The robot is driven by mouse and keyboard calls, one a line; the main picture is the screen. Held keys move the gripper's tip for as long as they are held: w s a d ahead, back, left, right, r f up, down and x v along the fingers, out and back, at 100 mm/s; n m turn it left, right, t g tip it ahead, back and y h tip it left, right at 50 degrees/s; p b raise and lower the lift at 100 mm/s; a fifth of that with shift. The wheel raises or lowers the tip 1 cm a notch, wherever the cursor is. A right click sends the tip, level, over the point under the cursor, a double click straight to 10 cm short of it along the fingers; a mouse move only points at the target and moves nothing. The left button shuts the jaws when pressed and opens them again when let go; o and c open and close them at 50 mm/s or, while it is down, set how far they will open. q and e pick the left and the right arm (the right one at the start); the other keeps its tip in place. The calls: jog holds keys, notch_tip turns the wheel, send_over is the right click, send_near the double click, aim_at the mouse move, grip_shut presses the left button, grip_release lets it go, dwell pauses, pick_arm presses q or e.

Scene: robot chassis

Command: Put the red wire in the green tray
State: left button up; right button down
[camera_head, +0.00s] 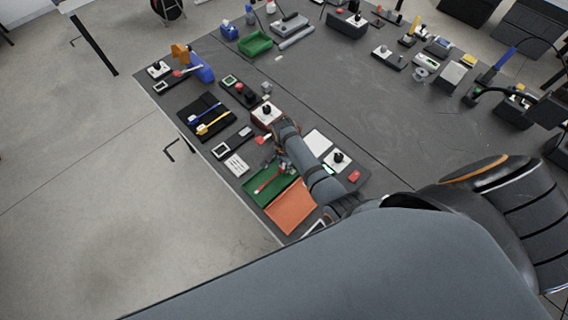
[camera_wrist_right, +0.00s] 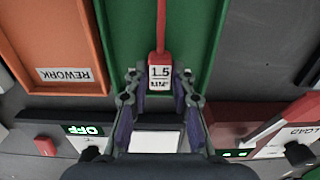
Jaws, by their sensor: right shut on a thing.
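The green tray (camera_head: 258,197) lies near the table's front edge in the head view, beside the orange tray. The red wire (camera_head: 268,181) is over the green tray, inside its outline. In the right wrist view the wire's red plug with a white "1.5" label (camera_wrist_right: 160,72) sits at the fingertips, and its lead runs away over the green tray floor (camera_wrist_right: 125,35). My right gripper (camera_wrist_right: 159,88) is shut on the red wire at its labelled end. I cannot tell whether the wire touches the tray floor. My left gripper is not in view.
The orange tray (camera_head: 291,209), labelled REWORK, adjoins the green one. A black mat (camera_head: 193,125) holds blue and yellow wires. A joystick box (camera_head: 338,160) and a red button (camera_head: 354,176) stand right of my arm. The table's middle is clear.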

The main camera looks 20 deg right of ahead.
jog(key=c, duration=1.1)
grip_release()
jog(key=shift+c, duration=0.2)
jog(key=shift+r, duration=0.1)
notch_tip(320, 180, up, 12)
jog(key=shift+a, duration=0.1)
